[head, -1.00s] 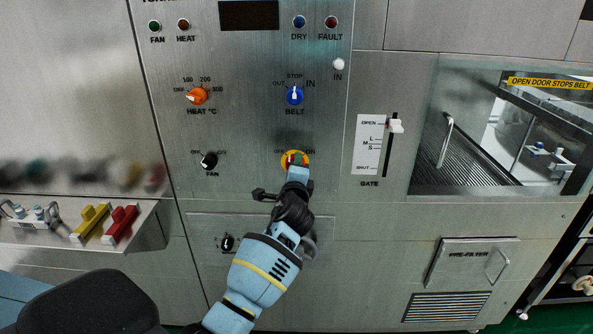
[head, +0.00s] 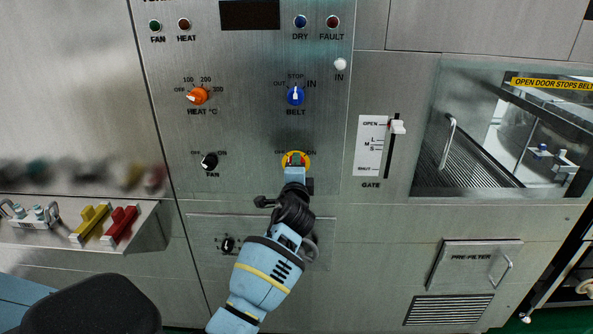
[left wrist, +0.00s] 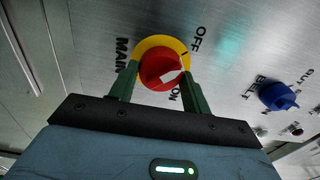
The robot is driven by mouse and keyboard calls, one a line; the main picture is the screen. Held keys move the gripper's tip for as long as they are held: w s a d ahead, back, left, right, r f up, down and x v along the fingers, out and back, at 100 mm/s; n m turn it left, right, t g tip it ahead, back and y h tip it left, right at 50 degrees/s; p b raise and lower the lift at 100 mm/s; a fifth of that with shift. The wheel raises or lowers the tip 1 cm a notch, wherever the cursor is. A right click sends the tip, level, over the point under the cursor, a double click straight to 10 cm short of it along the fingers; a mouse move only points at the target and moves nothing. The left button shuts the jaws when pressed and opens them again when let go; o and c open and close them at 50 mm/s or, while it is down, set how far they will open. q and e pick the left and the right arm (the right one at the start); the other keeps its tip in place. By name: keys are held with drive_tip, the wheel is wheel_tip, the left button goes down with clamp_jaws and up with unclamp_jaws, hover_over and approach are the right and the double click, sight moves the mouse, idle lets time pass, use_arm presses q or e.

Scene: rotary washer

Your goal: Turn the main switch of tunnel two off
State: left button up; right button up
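The main switch (head: 296,158) is a red knob on a yellow ring, low on the steel control panel, with OFF on its left and ON on its right. My left gripper (head: 295,165) is right at it from below. In the left wrist view, the green fingers of my left gripper (left wrist: 160,75) stand apart on both sides of the red knob (left wrist: 157,66). Firm contact is not clear. The knob's white mark lies toward the ON side. My right gripper is not in view.
The blue belt knob (head: 296,96) is above the switch, and the black fan knob (head: 209,161) is to its left. The gate slider (head: 398,127) is to the right. A shelf with yellow (head: 90,222) and red (head: 120,223) pieces juts out at left.

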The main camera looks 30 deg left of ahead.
use_arm(q)
drive_tip(key=o, duration=0.4)
drive_tip(key=shift+o, duration=0.2)
drive_tip(key=v, duration=0.8)
drive_tip(key=shift+w, duration=0.1)
drive_tip(key=s+d+f+n+g+h, duration=0.15)
drive_tip(key=s+d+f+h, duration=0.25)
drive_tip(key=s+f, duration=0.6)
drive_tip(key=s+d+f+n+g+h, duration=0.1)
drive_tip(key=s+d+f+n+h, duration=0.2)
drive_tip(key=s+f, duration=0.8)
drive_tip(key=s+d+f+n+g+h, duration=0.1)
drive_tip(key=s+d+f, duration=0.2)
drive_tip(key=s, duration=0.3)
drive_tip(key=s+d+f+n+g+h, duration=0.1)
drive_tip(key=s+d+f+n, duration=0.1)
drive_tip(key=s+f, duration=0.3)
drive_tip(key=s+d+f+n+g+h+p, duration=0.1)
drive_tip(key=s+d+f+n+g+h, duration=0.1)
drive_tip(key=s+f, duration=0.3)
drive_tip(key=s+d, duration=0.1)
drive_tip(key=s, duration=0.2)
drive_tip(key=shift+s+d, duration=0.2)
drive_tip(key=shift+d, duration=0.15)
